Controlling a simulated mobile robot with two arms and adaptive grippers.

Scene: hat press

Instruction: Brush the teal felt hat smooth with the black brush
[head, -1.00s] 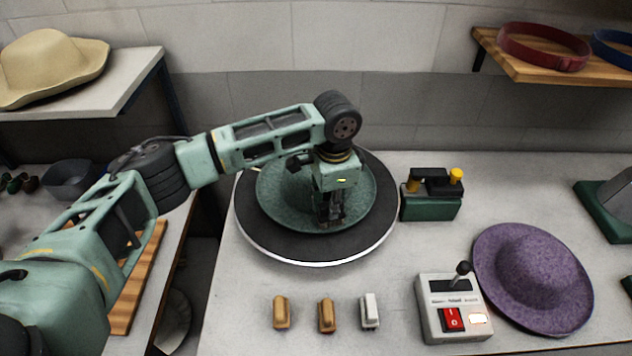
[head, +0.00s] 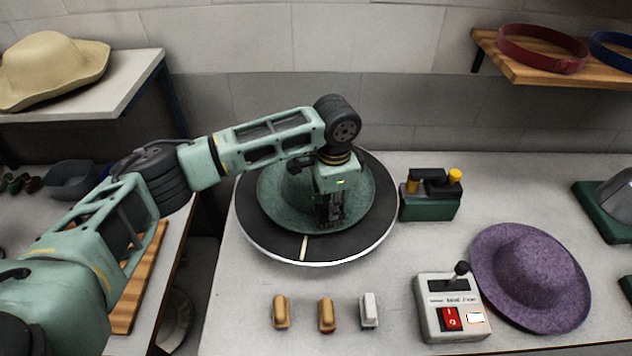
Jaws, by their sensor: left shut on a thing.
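The teal felt hat (head: 278,200) lies brim down on the round black turntable (head: 262,238), its crown partly hidden behind my left arm. My left gripper (head: 329,212) comes down from above onto the front right of the hat's brim. It is shut on a dark thing, which looks like the black brush (head: 329,222); the fingers hide most of it. The brush seems to be at the brim surface, but I cannot tell whether it touches. My right gripper is not in view.
Two tan blocks and a white one (head: 369,311) stand in front of the turntable. A control box (head: 452,308) with a lever and red switch is at front right, beside a purple hat (head: 530,278). A green box with yellow knobs (head: 430,203) stands right of the turntable.

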